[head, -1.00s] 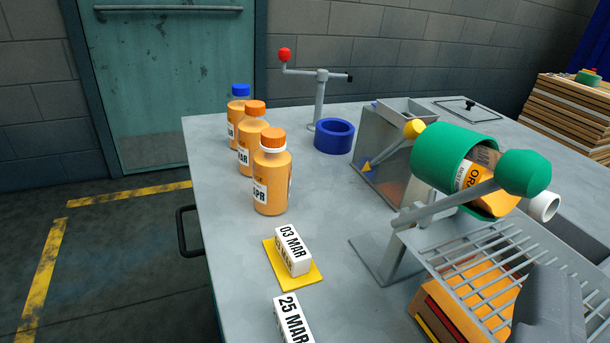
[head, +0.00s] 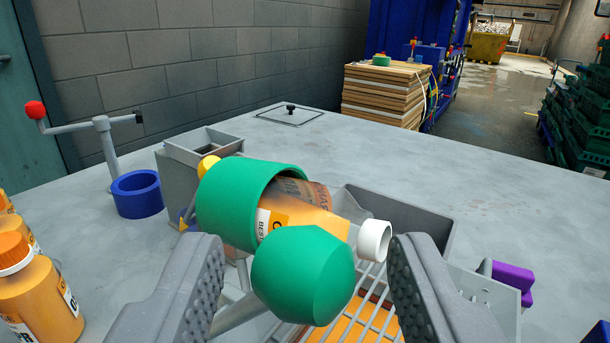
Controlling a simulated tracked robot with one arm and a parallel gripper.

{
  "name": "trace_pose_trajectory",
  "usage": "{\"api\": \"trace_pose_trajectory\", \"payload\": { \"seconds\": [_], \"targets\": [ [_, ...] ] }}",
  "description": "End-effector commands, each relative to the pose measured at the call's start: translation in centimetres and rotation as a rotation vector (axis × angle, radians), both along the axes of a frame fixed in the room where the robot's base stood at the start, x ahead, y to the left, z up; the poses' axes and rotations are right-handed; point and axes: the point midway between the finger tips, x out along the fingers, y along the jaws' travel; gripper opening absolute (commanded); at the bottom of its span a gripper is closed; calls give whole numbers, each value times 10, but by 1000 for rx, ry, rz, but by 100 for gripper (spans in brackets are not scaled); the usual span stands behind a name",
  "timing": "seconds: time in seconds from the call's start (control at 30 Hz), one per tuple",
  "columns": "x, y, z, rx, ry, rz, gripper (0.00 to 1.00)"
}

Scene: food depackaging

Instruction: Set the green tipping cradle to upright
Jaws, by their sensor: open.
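The green tipping cradle (head: 226,208) is a green cup on a grey stand, tipped over to the right. An orange bottle (head: 306,211) with a label lies in it, its white neck (head: 374,240) pointing right and slightly down over a grey grille (head: 367,318). A green faceted knob (head: 303,274) on the cradle's grey lever is nearest to me. My gripper (head: 305,265) is open, one finger on each side of the knob. I cannot tell whether either finger touches it. The lever's lower part is partly hidden by the left finger.
A grey hopper (head: 198,148) with a yellow-knobbed lever and a blue ring (head: 137,194) stand to the left. Orange bottles (head: 39,290) are at the left edge. A purple handle (head: 513,278) is at the right.

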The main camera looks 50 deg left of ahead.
Motion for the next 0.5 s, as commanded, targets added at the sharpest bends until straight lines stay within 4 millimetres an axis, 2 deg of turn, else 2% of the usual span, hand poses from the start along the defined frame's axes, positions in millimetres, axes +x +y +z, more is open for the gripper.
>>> {"api": "trace_pose_trajectory", "payload": {
  "seconds": [0.2, 0.5],
  "targets": [
    [12, 14, -1, -1, 1, 1, 46],
    [14, 16, -1, -1, 1, -1, 46]
  ]
}}
